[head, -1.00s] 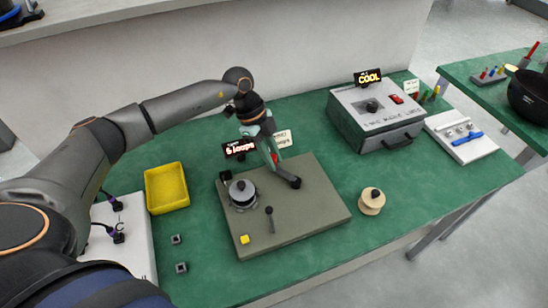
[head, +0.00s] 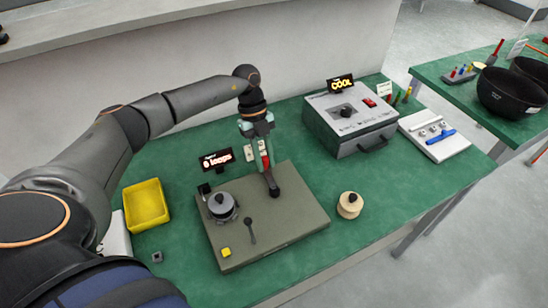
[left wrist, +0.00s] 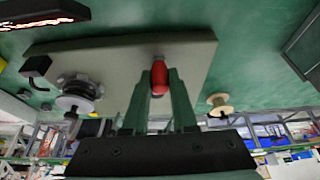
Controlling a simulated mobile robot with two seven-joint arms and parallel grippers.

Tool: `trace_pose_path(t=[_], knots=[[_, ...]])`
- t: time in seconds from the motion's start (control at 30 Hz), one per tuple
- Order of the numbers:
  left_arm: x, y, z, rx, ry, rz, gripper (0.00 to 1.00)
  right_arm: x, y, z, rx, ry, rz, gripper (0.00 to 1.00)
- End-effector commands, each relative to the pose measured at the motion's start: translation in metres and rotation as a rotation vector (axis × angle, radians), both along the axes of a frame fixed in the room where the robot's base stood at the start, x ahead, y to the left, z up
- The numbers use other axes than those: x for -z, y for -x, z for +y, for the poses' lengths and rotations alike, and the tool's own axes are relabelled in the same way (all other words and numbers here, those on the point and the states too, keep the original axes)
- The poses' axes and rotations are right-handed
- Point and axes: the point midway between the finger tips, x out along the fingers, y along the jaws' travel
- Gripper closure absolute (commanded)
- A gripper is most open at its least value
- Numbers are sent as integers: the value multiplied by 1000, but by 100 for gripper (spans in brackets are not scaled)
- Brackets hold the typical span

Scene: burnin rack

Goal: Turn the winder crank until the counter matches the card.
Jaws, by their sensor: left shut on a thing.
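The winder (head: 290,215) is a grey-olive plate on the green bench, with a grey spool (head: 222,206) at its left. Its crank (head: 274,190) has a dark arm and a red handle (left wrist: 159,78). My left gripper (head: 264,150) is shut on the red handle, with one green finger on each side in the left wrist view (left wrist: 160,98). The counter (head: 216,159) behind the spool shows a lit number of loops; the digit is blurred, perhaps 8 or 0. The white card (head: 249,153) is mostly hidden behind my gripper. My right gripper is out of view.
A yellow bin (head: 146,206) is left of the winder. A wooden spool (head: 349,204) stands to its right. A grey box (head: 350,122) with a COOL display (head: 340,84) is at the back right, beside a white tray (head: 450,146). The front right bench is clear.

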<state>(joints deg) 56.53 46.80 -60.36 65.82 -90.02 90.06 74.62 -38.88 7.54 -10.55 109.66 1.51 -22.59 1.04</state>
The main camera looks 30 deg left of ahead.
Motion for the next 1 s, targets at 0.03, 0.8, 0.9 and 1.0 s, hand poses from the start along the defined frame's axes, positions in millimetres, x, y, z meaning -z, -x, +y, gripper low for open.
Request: trace_pose_path(t=[0.03,0.8,0.9,1.0], knots=[[-2,0,3,0,-1,-5,100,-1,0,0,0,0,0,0],[0,2,4,8,1,-4,44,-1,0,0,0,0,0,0],[0,2,4,9,0,-3,44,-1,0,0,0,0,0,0],[0,2,4,9,1,-2,44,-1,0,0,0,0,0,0]])
